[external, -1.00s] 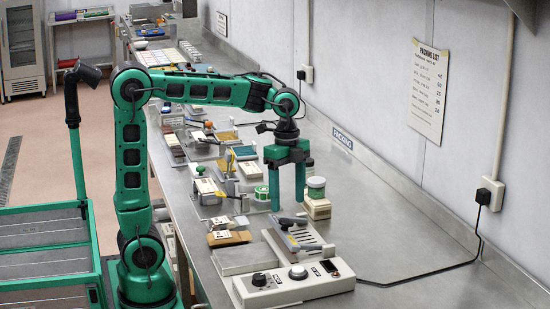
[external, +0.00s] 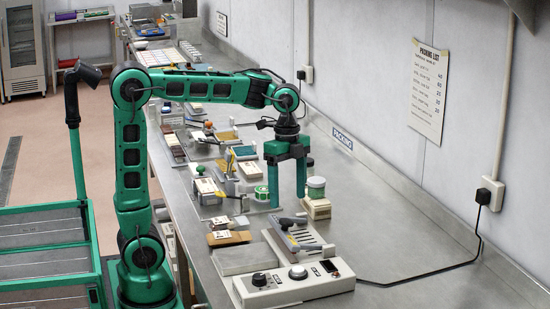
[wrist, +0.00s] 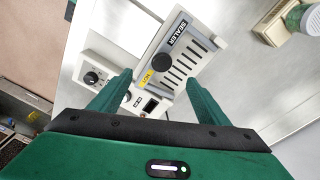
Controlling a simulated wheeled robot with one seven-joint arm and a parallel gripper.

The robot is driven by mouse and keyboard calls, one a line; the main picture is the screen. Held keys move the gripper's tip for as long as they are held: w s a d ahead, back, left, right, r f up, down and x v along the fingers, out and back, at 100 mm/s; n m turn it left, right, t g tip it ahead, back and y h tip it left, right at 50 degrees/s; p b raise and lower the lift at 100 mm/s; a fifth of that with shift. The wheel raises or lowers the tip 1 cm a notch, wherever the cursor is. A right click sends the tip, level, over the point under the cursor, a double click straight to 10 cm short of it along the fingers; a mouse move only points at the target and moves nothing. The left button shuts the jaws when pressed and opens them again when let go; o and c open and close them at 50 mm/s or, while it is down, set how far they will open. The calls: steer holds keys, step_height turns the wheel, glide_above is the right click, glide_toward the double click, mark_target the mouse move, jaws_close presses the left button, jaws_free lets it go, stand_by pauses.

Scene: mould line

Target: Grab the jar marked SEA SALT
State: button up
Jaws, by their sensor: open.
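My gripper (external: 287,198) points down, open and empty, above the bench by the sealer. In the wrist view its two fingers (wrist: 160,84) are spread with the sealer below them. A small jar with a green band and pale lid (external: 316,187) stands on a cream block, just right of my gripper. It also shows in the wrist view at the top right corner (wrist: 300,18), partly cut off. No lettering on either jar is readable, so I cannot tell which is marked SEA SALT.
The sealer (external: 294,287), with knobs and a slotted top, stands in front of my gripper. Boxes and small tools crowd the bench's left side. The bench (external: 390,240) is clear on the right except for a cable.

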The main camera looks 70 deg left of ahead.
steer(key=w+a+r+n+t+y, duration=0.15)
steer(key=w+a+r+n, duration=0.25)
steer(key=w+a+n, duration=0.85)
steer(key=w+a+n+t+y, duration=0.1)
steer(key=w+a+n, duration=0.2)
steer(key=a, duration=0.5)
steer(key=w+a+n+y, duration=0.1)
steer(key=w+a+n, duration=0.15)
steer(key=a, duration=0.65)
steer(key=w+a+n+t+y, duration=0.15)
steer(key=a+n, duration=0.25)
steer(key=a, duration=0.4)
steer(key=shift+g+h, duration=0.3)
steer(key=shift+g, duration=0.1)
steer(key=x, duration=0.5)
steer(key=s+d+x, duration=0.1)
steer(key=x, duration=0.4)
steer(key=s+f+x, duration=0.1)
steer(key=x, duration=0.4)
steer(key=shift+w+d+f, duration=0.1)
steer(key=shift+d+f, duration=0.05)
steer(key=shift+d, duration=0.2)
steer(key=shift+a+x, duration=0.15)
steer(key=shift+x, duration=1.25)
steer(key=shift+a+x, duration=0.2)
steer(key=shift+x, duration=1.2)
steer(key=c, duration=1.3)
